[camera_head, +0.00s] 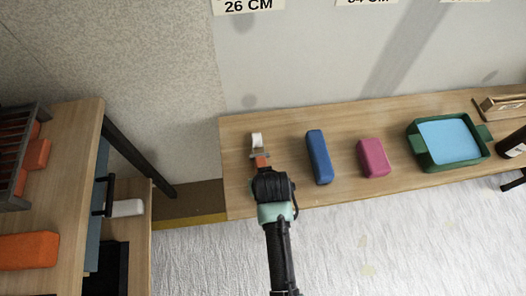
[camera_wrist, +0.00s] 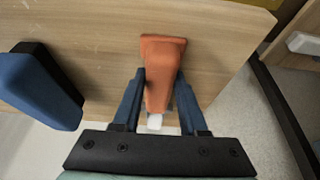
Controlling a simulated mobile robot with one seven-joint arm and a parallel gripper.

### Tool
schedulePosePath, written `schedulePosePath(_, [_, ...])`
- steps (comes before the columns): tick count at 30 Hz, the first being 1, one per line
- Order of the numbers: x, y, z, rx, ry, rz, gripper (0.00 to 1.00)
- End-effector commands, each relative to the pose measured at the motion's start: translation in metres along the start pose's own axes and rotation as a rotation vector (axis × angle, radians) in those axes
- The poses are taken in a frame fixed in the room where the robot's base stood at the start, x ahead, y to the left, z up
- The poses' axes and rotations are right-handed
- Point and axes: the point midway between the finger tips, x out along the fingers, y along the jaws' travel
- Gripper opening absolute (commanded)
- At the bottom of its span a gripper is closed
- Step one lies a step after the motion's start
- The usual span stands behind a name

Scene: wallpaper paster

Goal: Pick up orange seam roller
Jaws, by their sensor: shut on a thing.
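The orange seam roller (camera_wrist: 162,60) has an orange handle and a white end (camera_wrist: 155,121). In the wrist view it lies between the two dark blue fingers of my gripper (camera_wrist: 160,82), which is shut on the handle. In the head view the white end (camera_head: 257,140) points toward the wall, and part of the orange (camera_head: 261,161) shows at my gripper (camera_head: 260,156). The rest of the handle is hidden behind my wrist there. It is over the left end of the wooden table (camera_head: 235,150); I cannot tell whether it touches the top.
A blue block (camera_head: 319,157), a pink block (camera_head: 373,158) and a green tray (camera_head: 418,152) with a light blue inside stand to the right on the table. A dark bottle (camera_head: 513,143) is at the far right. A shelf unit (camera_head: 80,150) with orange items stands at left.

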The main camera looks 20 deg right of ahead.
Motion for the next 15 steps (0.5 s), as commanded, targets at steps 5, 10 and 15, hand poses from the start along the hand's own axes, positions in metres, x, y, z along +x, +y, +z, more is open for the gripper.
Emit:
schedulePosePath(5, [-0.005,0.0,-0.003,0.0,0.003,0.0,0.0])
schedulePosePath(10, [-0.032,0.0,-0.015,0.0,0.005,0.0,0.0])
schedulePosePath(15, [-0.064,0.0,-0.029,0.0,0.006,0.0,0.0])
